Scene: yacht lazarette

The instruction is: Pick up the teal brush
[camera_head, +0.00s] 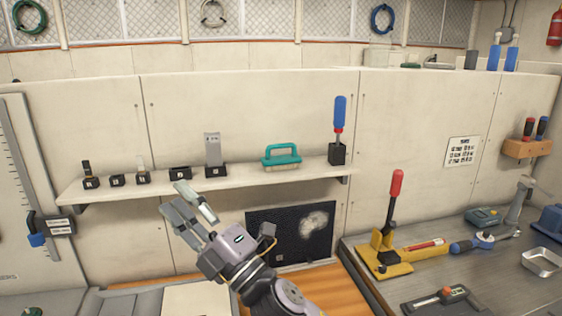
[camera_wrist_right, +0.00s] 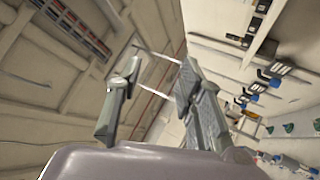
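The teal brush (camera_head: 281,158) sits on the wall shelf, right of the middle, with its arched handle up. My right gripper (camera_head: 174,196) is in front of and below the shelf, to the left of the brush and apart from it. Its two fingers are spread with nothing between them. The right wrist view also shows the gripper (camera_wrist_right: 160,66) open and empty; I cannot pick out the brush for sure there. My left gripper is not in view.
The shelf (camera_head: 228,182) also holds several small black blocks and a grey upright piece (camera_head: 212,148) left of the brush. A blue-handled tool in a black holder (camera_head: 337,154) stands right of it. A bench (camera_head: 460,270) with tools is at the right.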

